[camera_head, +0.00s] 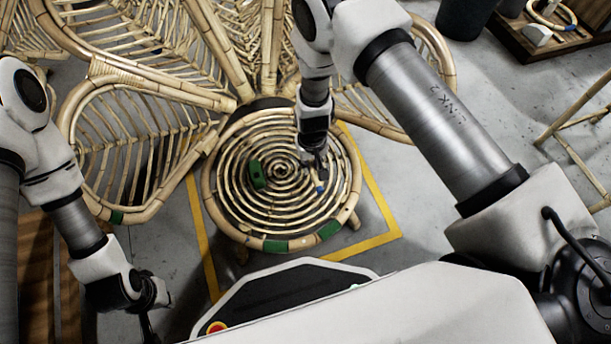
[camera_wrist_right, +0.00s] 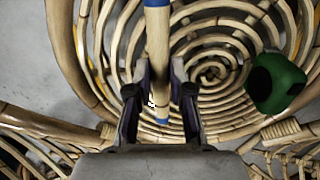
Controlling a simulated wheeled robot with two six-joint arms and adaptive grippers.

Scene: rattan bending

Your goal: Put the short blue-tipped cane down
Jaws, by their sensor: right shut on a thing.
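The short blue-tipped cane (camera_wrist_right: 158,50) is a pale stick with blue at its near end and a blue band further up. My right gripper (camera_wrist_right: 160,100) is shut on it near the blue end. In the head view the right gripper (camera_head: 318,165) is over the right part of the round spiral rattan seat (camera_head: 245,205), and the cane's blue end (camera_head: 320,189) shows just below the fingers. I cannot tell whether the cane touches the seat. My left gripper (camera_head: 149,315) is low at the left, away from the seat; its fingers are mostly hidden.
A green block-like object (camera_head: 257,174) lies on the seat left of the right gripper; it also shows in the right wrist view (camera_wrist_right: 277,84). Large rattan petal frames (camera_head: 130,150) surround the back. Yellow floor tape (camera_head: 385,238) borders the seat. A wooden tray (camera_head: 545,40) stands at top right.

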